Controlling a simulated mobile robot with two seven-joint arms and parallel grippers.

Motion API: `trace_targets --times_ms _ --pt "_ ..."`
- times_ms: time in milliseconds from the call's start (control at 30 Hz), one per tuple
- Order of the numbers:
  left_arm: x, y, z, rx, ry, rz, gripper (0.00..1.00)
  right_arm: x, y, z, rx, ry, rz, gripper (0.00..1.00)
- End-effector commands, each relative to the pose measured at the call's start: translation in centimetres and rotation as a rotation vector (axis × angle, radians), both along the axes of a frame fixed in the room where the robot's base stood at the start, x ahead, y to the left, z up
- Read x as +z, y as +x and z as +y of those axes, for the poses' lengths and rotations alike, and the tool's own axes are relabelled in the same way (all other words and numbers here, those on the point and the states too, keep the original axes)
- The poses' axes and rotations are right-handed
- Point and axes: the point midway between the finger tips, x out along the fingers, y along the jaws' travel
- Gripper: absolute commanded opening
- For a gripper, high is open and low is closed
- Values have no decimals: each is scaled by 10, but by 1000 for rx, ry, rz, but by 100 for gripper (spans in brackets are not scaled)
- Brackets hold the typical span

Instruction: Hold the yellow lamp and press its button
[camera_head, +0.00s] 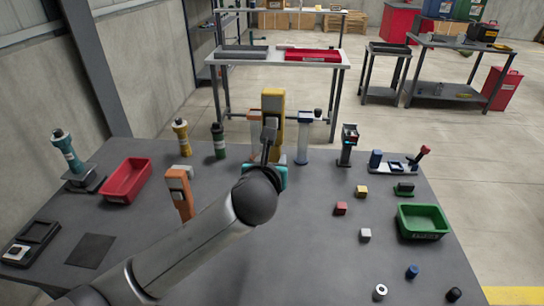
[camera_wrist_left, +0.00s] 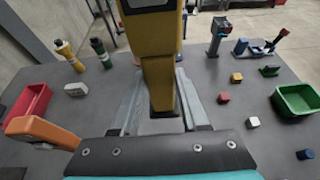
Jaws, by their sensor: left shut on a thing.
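The yellow lamp (camera_head: 273,102) is upright above the middle of the grey table. My left gripper (camera_head: 268,138) is shut on it. In the left wrist view the lamp (camera_wrist_left: 157,75) rises between the two grey fingers of the left gripper (camera_wrist_left: 160,112), its narrower lower part between them and its wider head above. I cannot make out a button on it, and my arm hides part of the area below. Whether the lamp's foot touches the table is not clear. My right gripper is in neither view.
An orange device (camera_head: 179,190) stands left of my arm, near a red bin (camera_head: 127,180). Several upright devices line the back, including a white-and-blue post (camera_head: 303,140). Small cubes and a green bin (camera_head: 422,221) are on the right. The front-right middle is mostly clear.

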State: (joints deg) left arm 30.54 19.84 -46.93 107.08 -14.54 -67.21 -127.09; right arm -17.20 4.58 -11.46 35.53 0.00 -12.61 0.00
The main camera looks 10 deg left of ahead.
Motion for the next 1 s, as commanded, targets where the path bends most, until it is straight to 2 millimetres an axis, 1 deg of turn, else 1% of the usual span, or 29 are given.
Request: trace_targets --times_ms 267,1000 --pt "-1 0 0 -1 0 -2 0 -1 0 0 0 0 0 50" --pt "-23 0 0 0 1 -3 0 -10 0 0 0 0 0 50"
